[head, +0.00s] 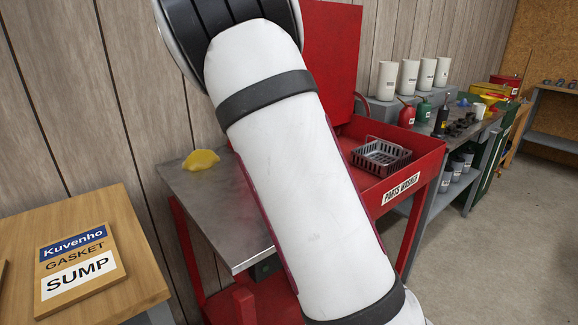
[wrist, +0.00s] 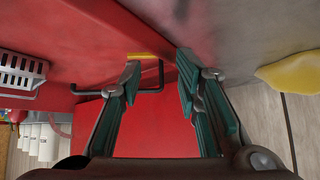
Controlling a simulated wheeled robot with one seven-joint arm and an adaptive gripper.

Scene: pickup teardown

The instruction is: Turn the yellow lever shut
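A short yellow bar, which looks like the yellow lever (wrist: 146,56), shows in the wrist view just beyond my fingertips, against the red parts washer. A bent dark pipe (wrist: 161,74) is beside it and passes partly behind my left finger. My gripper (wrist: 158,66) is open, with a clear gap between its teal-sided fingers and nothing held. The lever lies nearer the left fingertip; I cannot tell whether they touch. In the head view my arm hides both the lever and my gripper.
The red parts washer (head: 409,167) holds a dark basket (head: 378,158). A metal worktop (head: 215,205) with a yellow cloth (head: 201,160) adjoins it. A wooden table with a sump gasket box (head: 78,256) stands at left. The floor at right is clear.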

